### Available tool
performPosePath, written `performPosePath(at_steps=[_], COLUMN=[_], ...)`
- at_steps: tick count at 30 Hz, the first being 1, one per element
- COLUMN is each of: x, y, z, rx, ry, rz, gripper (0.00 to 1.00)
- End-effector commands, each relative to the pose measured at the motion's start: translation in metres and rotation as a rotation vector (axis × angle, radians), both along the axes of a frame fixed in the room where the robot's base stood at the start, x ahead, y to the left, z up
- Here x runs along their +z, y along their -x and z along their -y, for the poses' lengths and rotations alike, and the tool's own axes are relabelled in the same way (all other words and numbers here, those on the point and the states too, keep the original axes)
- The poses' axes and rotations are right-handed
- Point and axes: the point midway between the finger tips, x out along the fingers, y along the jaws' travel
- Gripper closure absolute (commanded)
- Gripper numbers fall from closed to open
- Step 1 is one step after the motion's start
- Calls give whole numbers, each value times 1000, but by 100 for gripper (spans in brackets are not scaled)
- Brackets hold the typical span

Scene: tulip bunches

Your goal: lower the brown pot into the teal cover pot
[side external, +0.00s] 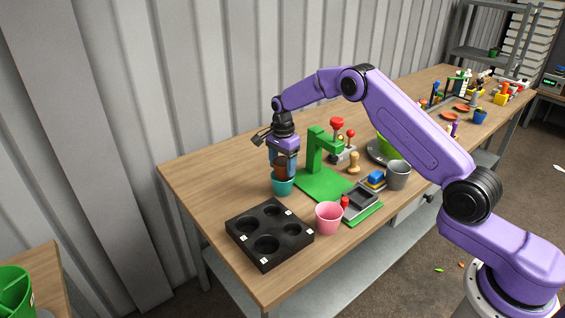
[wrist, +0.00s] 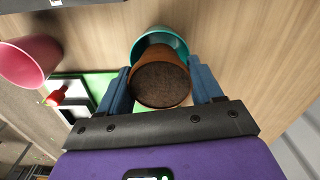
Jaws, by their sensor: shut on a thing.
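The brown pot (wrist: 160,80) is filled with dark soil and sits between the two blue fingers of my gripper (wrist: 162,86), which is shut on it. The teal cover pot (side external: 282,186) stands on the table directly below my gripper (side external: 284,168) in the side view. In the wrist view the teal cover pot (wrist: 160,38) shows as a rim and inner wall behind the brown pot. The brown pot (side external: 281,172) appears at the teal pot's mouth. I cannot tell how deep it is inside, as the fingers and the teal wall hide part of it.
A black tray with round holes (side external: 268,233) lies in front. A pink pot (side external: 329,217) stands right of it, and a grey pot (side external: 398,174) farther right. A green stand (side external: 318,165) rises close to the right of my gripper. Bare table lies to the left.

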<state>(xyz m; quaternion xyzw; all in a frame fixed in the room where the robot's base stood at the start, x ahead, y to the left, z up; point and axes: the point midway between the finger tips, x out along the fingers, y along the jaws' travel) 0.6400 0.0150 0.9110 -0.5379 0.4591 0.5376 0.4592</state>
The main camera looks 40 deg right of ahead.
Motion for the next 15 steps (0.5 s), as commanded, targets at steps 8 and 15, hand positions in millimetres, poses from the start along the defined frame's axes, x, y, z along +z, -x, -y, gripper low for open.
performPosePath(at_steps=[8, 15], x=[-6, -11], y=[0, 0], z=[0, 0], rx=[0, 0], ry=[0, 0], rz=[1, 0], gripper=[68, 68])
